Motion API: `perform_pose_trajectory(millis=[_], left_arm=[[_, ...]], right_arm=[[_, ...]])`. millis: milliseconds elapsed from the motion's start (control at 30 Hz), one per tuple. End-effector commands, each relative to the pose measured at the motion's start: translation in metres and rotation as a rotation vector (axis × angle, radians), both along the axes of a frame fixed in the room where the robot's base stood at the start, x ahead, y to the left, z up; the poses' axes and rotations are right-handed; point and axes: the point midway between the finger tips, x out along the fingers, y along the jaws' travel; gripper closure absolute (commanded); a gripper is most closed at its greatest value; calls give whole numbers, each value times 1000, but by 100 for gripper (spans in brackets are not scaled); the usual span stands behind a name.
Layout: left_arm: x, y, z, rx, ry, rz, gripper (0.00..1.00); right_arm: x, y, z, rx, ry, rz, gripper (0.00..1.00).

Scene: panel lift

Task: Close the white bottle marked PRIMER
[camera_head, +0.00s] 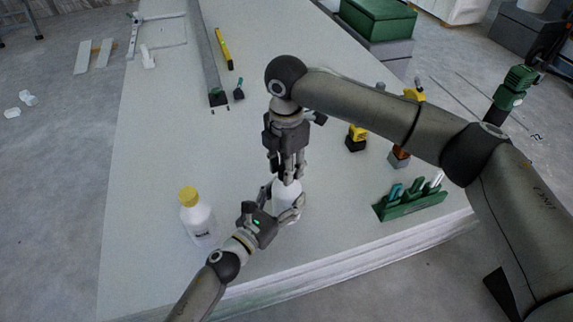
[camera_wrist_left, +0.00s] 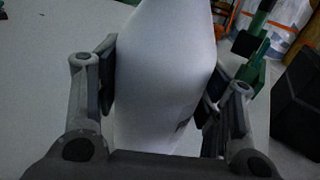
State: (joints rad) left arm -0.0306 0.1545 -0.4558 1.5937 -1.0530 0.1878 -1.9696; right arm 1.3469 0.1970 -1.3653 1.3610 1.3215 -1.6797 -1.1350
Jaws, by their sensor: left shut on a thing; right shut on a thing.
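A white bottle (camera_head: 287,205) stands upright near the front edge of the table; its label cannot be read here. My left gripper (camera_head: 283,198) is shut around its body from the front. In the left wrist view the white bottle (camera_wrist_left: 165,75) fills the middle, with a finger pad against each side. My right gripper (camera_head: 288,178) points down from above, directly over the bottle's top. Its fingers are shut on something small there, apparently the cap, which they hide. Whether the cap touches the neck cannot be told.
A second white bottle with a yellow cap (camera_head: 188,196) stands to the left, its label unreadable. A green rack (camera_head: 410,205) with tools stands at the right. A long grey channel (camera_head: 207,60) lies farther back. The table's left part is clear.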

Motion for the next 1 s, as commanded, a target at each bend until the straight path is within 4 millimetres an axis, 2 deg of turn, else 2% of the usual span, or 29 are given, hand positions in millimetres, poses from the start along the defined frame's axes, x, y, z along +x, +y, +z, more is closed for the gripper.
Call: perform_pose_trajectory(millis=[167, 700, 800, 933, 967, 1000], left_arm=[[0, 0, 0, 0, 0, 1, 100], [0, 0, 0, 0, 0, 1, 100], [0, 0, 0, 0, 0, 1, 100], [0, 0, 0, 0, 0, 1, 100], [0, 0, 0, 0, 0, 1, 100], [0, 0, 0, 0, 0, 0, 100]], right_arm=[[-1, 0, -1, 1, 3, -204, 97], [-1, 1, -1, 1, 3, -1211, 97], [0, 1, -1, 0, 0, -1313, 97], [0, 1, -1, 0, 0, -1307, 97], [0, 1, -1, 0, 0, -1306, 64], [0, 1, -1, 0, 0, -1306, 59]])
